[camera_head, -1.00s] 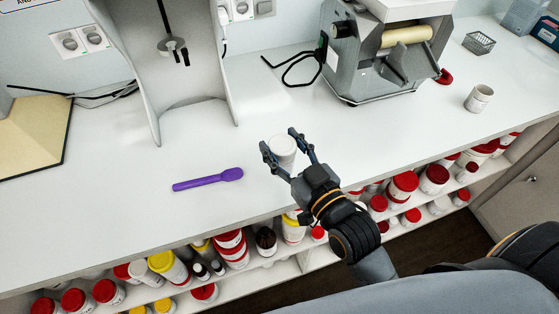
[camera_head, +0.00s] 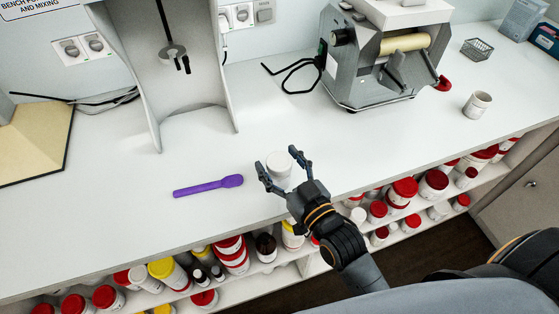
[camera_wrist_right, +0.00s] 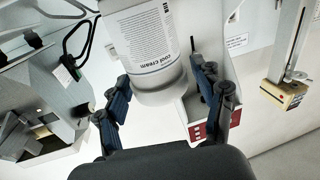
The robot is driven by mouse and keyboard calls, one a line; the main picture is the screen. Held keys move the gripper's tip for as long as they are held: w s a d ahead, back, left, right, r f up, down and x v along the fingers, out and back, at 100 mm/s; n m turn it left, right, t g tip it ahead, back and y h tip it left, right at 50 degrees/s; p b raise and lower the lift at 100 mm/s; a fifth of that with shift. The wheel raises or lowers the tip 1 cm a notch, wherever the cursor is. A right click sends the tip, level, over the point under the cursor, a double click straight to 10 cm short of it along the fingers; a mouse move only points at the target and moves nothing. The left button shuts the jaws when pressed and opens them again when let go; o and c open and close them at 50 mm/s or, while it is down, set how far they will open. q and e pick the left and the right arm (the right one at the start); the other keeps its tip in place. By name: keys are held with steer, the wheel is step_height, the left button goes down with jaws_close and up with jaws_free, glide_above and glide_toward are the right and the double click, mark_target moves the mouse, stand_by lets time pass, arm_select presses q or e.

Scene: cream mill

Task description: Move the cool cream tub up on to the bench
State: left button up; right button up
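The cool cream tub (camera_head: 279,167) is a white round tub with a printed label. In the head view it shows over the bench top (camera_head: 330,150), near the front edge. In the right wrist view the tub (camera_wrist_right: 150,50) fills the upper middle, its label reading "cool cream". My right gripper (camera_head: 278,163) has one finger on each side of the tub. The fingers are spread, and a narrow gap shows beside the right-hand finger in the wrist view (camera_wrist_right: 160,85). I cannot tell whether the tub's base touches the bench. My left gripper is not in view.
A purple spatula (camera_head: 208,186) lies left of the tub. A grey roller mill (camera_head: 380,60) and a white cup (camera_head: 477,104) stand to the right. A tall grey stand (camera_head: 190,115) is behind. Shelves under the bench hold several red- and yellow-lidded tubs (camera_head: 403,192).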

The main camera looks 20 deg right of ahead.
steer(key=shift+r, duration=0.1)
steer(key=b+v, duration=0.2)
steer(key=v, duration=1)
steer(key=shift+r, duration=0.1)
